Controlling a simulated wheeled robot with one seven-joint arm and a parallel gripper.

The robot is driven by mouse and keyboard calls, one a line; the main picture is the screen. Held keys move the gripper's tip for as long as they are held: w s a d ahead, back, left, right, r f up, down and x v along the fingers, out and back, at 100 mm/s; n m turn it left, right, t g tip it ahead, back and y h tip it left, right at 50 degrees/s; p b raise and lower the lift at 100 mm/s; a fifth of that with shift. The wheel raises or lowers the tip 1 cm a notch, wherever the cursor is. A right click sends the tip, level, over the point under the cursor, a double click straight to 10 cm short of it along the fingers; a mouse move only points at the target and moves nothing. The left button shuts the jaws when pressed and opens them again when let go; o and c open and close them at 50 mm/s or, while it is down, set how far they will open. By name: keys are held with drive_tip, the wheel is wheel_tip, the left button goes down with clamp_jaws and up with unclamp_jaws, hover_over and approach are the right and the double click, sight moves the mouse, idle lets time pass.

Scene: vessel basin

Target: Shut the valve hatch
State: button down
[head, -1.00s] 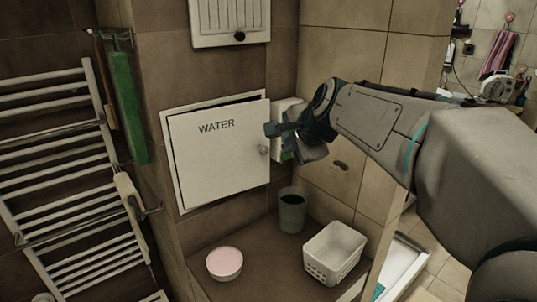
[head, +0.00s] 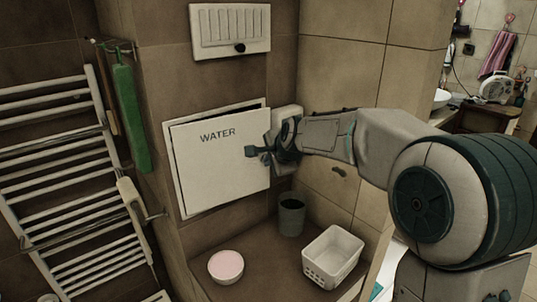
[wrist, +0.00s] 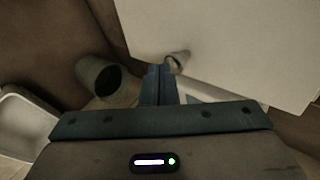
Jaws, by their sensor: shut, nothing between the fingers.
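The valve hatch (head: 215,165) is a white square door marked "WATER" on the brown tiled wall. It stands ajar, with a dark gap along its top edge. In the wrist view its white panel (wrist: 235,45) fills the upper right, with a small round knob (wrist: 178,60) near its edge. My gripper (head: 252,152) is in front of the hatch's right edge. Its closed fingers (wrist: 160,83) are empty and appear close beside the knob. I cannot tell whether they touch the door. My gripper hides the knob in the head view.
Below the hatch, a ledge holds a pink-topped bowl (head: 226,266), a dark grey cup (head: 291,214) and a white basket (head: 333,257). A white vented panel (head: 230,28) with a black knob is above. A towel rail (head: 60,150) stands at the left.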

sight(264, 153)
drive_tip(key=shift+w+a, duration=0.15)
drive_tip(key=shift+w, duration=0.25)
drive_tip(key=w, duration=0.1)
drive_tip(key=w+a+p, duration=0.1)
drive_tip(key=w, duration=0.1)
drive_tip(key=shift+w+a, duration=0.15)
drive_tip(key=shift+a, duration=0.1)
drive_tip(key=shift+w+a+r, duration=0.1)
drive_tip(key=shift+w, duration=0.05)
drive_tip(key=shift+r, duration=0.1)
